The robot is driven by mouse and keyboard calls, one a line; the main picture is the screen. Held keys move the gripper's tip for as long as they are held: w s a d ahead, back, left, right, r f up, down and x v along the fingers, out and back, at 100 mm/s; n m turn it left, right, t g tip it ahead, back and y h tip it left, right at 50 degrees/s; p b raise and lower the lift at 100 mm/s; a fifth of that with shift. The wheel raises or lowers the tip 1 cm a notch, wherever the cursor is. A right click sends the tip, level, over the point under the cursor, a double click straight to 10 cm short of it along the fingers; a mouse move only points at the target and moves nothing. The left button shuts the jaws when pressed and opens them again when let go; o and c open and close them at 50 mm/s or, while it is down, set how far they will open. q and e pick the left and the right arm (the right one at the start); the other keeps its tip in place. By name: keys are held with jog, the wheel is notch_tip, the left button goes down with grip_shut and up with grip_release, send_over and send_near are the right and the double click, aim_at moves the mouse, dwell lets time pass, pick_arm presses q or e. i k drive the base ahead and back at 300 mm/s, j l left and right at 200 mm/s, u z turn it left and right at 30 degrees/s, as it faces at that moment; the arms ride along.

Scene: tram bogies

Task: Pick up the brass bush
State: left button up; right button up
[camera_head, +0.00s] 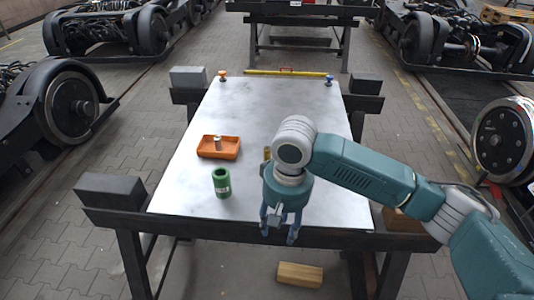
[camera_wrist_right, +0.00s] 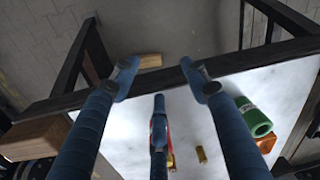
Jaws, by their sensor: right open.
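A small brass-coloured piece, likely the brass bush (camera_head: 267,153), stands on the pale tabletop and is partly hidden behind my right wrist in the head view. In the right wrist view a small brass piece (camera_wrist_right: 201,154) lies low in the picture, beyond the fingers and apart from them. My right gripper (camera_head: 279,232) points down over the near edge of the table, nearer than the brass piece. Its fingers also show in the wrist view (camera_wrist_right: 163,88), spread apart with nothing between them. My left gripper is not in view.
A green cylinder (camera_head: 222,183) stands left of my gripper on the table (camera_head: 185,190). An orange tray (camera_head: 231,152) holding a small metal part is behind it. In the wrist view a red and brass item (camera_wrist_right: 170,160) is partly hidden by a finger.

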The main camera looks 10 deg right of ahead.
aim_at(266, 149)
jog(key=i, duration=1.35)
